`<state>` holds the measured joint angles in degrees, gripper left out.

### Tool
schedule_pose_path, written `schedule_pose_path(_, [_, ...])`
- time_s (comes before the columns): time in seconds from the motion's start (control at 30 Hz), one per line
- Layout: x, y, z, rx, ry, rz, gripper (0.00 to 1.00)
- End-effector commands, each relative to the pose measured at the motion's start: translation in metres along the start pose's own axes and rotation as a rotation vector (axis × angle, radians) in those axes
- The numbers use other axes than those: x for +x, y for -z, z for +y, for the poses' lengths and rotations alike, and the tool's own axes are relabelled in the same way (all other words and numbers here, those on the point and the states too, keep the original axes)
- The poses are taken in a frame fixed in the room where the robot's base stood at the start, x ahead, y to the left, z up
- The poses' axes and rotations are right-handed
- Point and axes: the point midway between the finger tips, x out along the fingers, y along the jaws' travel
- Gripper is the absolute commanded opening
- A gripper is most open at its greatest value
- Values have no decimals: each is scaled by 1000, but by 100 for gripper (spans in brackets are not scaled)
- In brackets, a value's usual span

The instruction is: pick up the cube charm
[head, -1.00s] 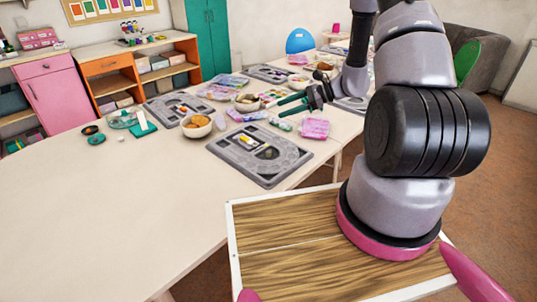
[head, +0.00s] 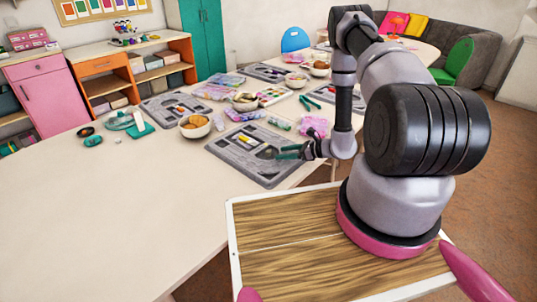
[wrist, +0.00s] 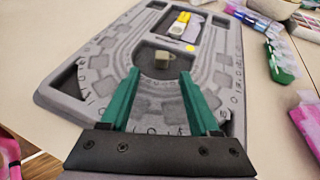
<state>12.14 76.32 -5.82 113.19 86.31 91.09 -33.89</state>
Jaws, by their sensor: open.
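The cube charm, a small olive-beige cube (wrist: 162,60), sits in a dark recess of the grey bead board (wrist: 75,60). The same bead board (head: 226,152) lies near the table's right edge in the head view, where I cannot make out the cube. My gripper (wrist: 160,74) has two green fingers, spread apart with nothing between the tips. In the wrist view the cube is just beyond the fingertips, lined up with the gap between them. In the head view my gripper (head: 279,152) is over the right part of the board; its height above it is hard to tell.
A yellow-and-white item (wrist: 181,22) lies in another compartment, with a yellow bead (wrist: 190,48) nearby. A green-lidded box (wrist: 282,62) and a pink packet (wrist: 310,118) lie right of the board. A bowl (head: 194,127) stands behind it. The table's left part is clear.

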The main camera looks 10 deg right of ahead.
Motion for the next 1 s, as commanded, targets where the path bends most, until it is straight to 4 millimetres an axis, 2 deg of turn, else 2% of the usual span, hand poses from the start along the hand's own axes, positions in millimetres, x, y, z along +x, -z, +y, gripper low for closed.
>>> schedule_pose_path(0.4, [50, -7, -2, -1, -2, 1, 62])
schedule_pose_path(0.67, [53, -7, -3, -1, 0, 0, 62])
schedule_pose_path(0.7, [53, -7, -3, -1, 0, 0, 55])
schedule_pose_path(0.83, [53, -7, -3, -1, 0, 0, 5])
schedule_pose_path(0.87, [53, -7, -3, -1, 0, 0, 0])
schedule_pose_path(1.0, [53, -7, -3, -1, 0, 0, 0])
